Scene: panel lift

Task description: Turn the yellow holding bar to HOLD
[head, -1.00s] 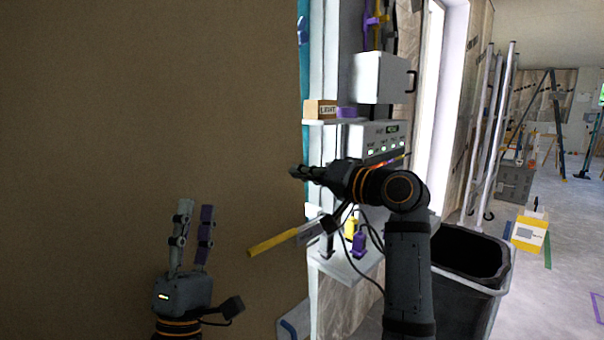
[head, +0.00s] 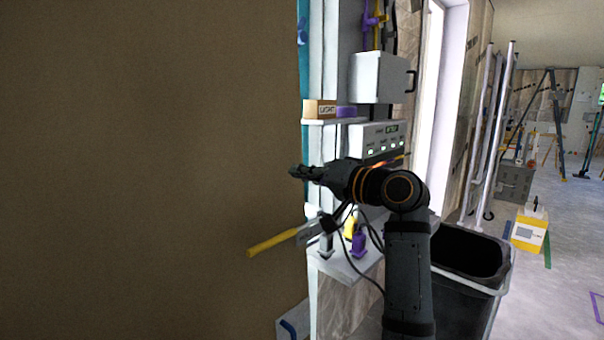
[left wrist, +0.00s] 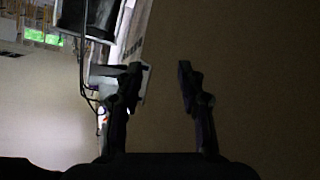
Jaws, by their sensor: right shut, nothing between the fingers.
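The yellow holding bar (head: 272,243) shows in the head view below my right gripper, in front of the large brown panel (head: 150,150). It slants up to the right toward a grey bracket with a label too small to read. My right gripper (head: 295,172) is shut and empty, above the bar and apart from it, pointing left at the panel's right edge. My left gripper is out of the head view. In the left wrist view its two fingers (left wrist: 158,80) stand apart with nothing seen between them. The bar cannot be made out in that view.
A shelf (head: 335,122) with a tan box and a purple block stands right of the panel, below a grey cabinet (head: 380,78). A control box (head: 375,142) with small lights is below. A black bin (head: 465,265) stands right of my right arm.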

